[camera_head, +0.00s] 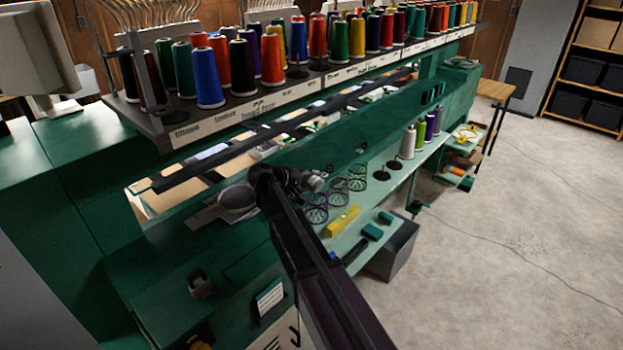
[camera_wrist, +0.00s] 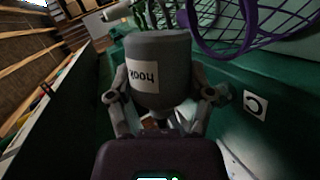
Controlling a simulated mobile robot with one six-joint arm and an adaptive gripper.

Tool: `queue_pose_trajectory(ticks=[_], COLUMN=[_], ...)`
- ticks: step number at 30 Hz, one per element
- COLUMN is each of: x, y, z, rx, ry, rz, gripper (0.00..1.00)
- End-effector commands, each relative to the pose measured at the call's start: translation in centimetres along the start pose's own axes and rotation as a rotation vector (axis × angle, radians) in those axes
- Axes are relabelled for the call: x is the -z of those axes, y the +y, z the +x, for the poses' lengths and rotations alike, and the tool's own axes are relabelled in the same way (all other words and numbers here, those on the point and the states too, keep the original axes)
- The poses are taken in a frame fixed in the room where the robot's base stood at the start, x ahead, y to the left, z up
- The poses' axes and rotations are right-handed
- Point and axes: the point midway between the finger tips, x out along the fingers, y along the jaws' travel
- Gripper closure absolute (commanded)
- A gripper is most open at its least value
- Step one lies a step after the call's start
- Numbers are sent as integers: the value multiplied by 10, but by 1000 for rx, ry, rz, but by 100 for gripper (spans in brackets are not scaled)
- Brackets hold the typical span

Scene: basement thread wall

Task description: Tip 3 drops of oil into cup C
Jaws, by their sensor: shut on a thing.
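My gripper (camera_wrist: 165,112) is shut on a grey rounded container (camera_wrist: 160,55) with a white label whose dark lettering looks turned over. In the head view my gripper (camera_head: 306,182) is over the green bench, near several round wire-mesh holders. A purple mesh holder (camera_wrist: 250,28) is at the upper right of the wrist view, beside the held container. A white tag with a dark round mark (camera_wrist: 255,104) is on the green surface at right; I cannot tell whether it reads C. I cannot make out cup C or any oil drops.
A rack of coloured thread cones (camera_head: 270,62) runs above the bench. A yellow block (camera_head: 342,220), small green blocks (camera_head: 372,232) and upright cones (camera_head: 408,142) are on the lower ledge (camera_head: 385,190). A grey bin (camera_head: 393,252) stands below. The floor at right is open.

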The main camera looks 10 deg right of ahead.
Motion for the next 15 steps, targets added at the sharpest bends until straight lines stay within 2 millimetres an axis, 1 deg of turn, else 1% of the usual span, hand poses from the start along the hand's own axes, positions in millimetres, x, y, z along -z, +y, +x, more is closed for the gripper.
queue_pose_trajectory(ticks=[10,15], x=[0,0], y=[1,8], z=[0,-4], rx=[3,27], ry=[5,34], rz=[9,76], gripper=[81,81])
